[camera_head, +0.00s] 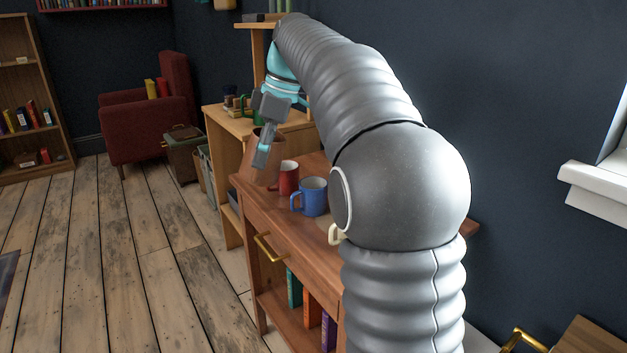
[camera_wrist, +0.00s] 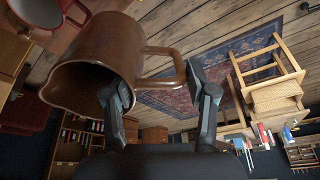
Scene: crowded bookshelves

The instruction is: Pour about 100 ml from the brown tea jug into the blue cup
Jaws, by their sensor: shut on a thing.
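The brown jug (camera_head: 274,157) is in my gripper (camera_head: 261,150), over the left end of the wooden desk in the head view. In the wrist view the jug (camera_wrist: 105,50) fills the upper left, with its handle (camera_wrist: 165,82) reaching between the fingers of my gripper (camera_wrist: 160,95), which is shut on it. Its mouth faces the lower left of that turned picture; I cannot tell its exact tilt. No liquid shows. The blue cup (camera_head: 314,197) stands upright on the desk, right of the jug and apart from it.
A red mug (camera_head: 288,178) stands between jug and blue cup, close to both in the picture. A cream cup (camera_head: 335,236) is mostly hidden by my arm. The desk (camera_head: 262,215) has books below. A lighter wooden unit (camera_head: 229,122) stands behind it. Floor at left is open.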

